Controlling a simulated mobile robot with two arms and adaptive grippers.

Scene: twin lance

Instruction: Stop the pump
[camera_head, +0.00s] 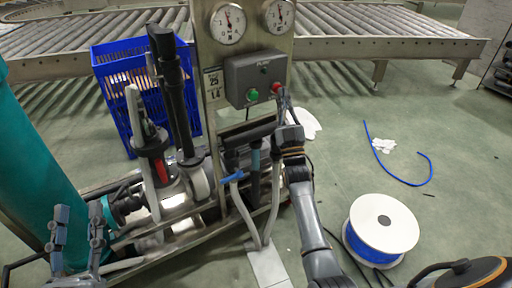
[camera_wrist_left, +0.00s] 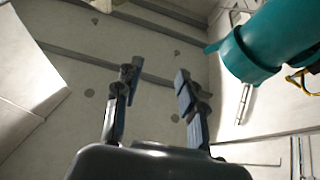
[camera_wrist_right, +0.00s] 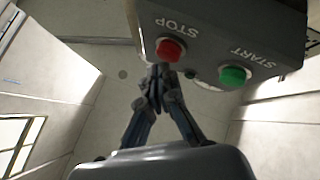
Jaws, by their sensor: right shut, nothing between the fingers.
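The grey control box (camera_head: 255,77) is fixed to the metal post below the gauges. It carries a green button (camera_head: 252,94) and a red button (camera_head: 277,87). In the right wrist view the red button (camera_wrist_right: 170,50) is under the word STOP and the green button (camera_wrist_right: 233,76) under START. My right gripper (camera_head: 280,92) is shut and empty, its tips (camera_wrist_right: 160,72) right by the red button; whether they touch it I cannot tell. My left gripper (camera_head: 78,212) is open and empty at the lower left, its fingers apart in the left wrist view (camera_wrist_left: 157,82).
Two round gauges, left (camera_head: 228,22) and right (camera_head: 278,15), sit above the box. A teal cylinder (camera_head: 38,160) stands beside my left gripper. A blue crate (camera_head: 118,95), a roller conveyor (camera_head: 340,45) and a cable spool (camera_head: 382,222) stand around. Open floor lies to the right.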

